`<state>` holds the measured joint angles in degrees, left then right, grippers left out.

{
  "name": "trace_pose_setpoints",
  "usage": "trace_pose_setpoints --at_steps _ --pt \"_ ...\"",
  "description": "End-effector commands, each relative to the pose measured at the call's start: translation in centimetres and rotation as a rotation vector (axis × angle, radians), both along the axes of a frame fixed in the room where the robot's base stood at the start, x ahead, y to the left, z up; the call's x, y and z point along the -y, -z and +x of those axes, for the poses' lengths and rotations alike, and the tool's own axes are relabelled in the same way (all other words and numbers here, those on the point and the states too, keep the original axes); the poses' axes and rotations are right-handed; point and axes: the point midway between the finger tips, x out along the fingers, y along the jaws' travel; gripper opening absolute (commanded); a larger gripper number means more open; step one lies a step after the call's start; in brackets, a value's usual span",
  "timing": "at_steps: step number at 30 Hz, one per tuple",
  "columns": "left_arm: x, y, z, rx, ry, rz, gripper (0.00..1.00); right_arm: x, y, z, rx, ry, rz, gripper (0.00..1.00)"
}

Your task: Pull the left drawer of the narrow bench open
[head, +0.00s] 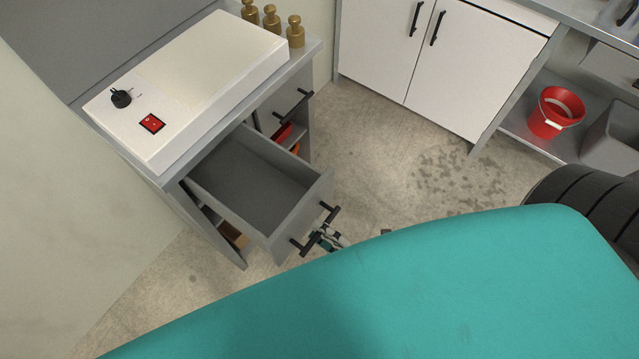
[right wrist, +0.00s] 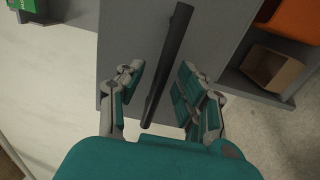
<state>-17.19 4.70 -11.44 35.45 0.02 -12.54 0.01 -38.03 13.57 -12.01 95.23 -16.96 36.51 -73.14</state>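The left drawer (head: 255,175) of the narrow bench (head: 300,72) stands far out, and its empty grey inside shows. Its dark bar handle (head: 332,213) is on the drawer front. My right gripper (head: 327,239) is at this handle, mostly hidden behind my teal arm. In the right wrist view the handle (right wrist: 170,62) runs between the two fingers of my right gripper (right wrist: 160,76). The fingers are apart, with a gap to the bar on both sides. My left gripper is in neither view.
A white device (head: 205,75) with a black knob and red switch sits on the bench top, beside several brass weights (head: 295,32). The right drawer (head: 283,103) looks shut. White cabinets (head: 465,65) and a red bucket (head: 555,115) are at the right. Floor between is clear.

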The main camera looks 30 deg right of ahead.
Motion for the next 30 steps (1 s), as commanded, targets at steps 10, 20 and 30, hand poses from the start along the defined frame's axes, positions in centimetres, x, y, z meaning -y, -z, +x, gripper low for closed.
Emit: trace_pose_setpoints --at_steps 10,20,30 --pt "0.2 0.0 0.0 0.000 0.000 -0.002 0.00 3.4 0.1 -6.4 -0.006 0.001 -0.003 0.36" --pt "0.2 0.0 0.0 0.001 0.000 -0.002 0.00 5.1 0.0 -9.7 -0.002 0.000 -0.001 0.36" --pt "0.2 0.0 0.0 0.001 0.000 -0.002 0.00 5.2 0.0 -9.8 -0.001 0.000 0.000 0.36"
